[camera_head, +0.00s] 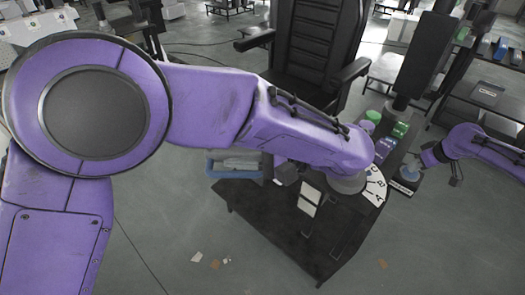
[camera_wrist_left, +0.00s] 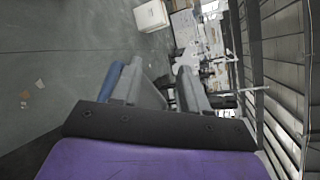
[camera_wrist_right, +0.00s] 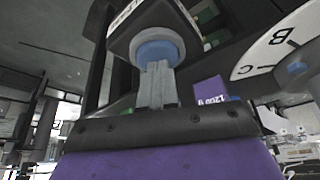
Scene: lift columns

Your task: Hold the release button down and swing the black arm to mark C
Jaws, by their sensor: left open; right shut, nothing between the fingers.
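The release button (camera_wrist_right: 158,52) is a blue round knob on a dark box with a white label. It also shows in the head view (camera_head: 411,172). My right gripper (camera_wrist_right: 157,68) is shut and empty, its tips at the button; I cannot tell whether it is pressed down. My left gripper (camera_wrist_left: 172,82) is open and empty, pointing away across the room. My left forearm covers part of the dial, and I cannot make out the black arm for sure.
A tall black column (camera_head: 425,55) stands behind. A blue bin (camera_head: 234,164) is left of the table, a black chair (camera_head: 312,45) behind it.

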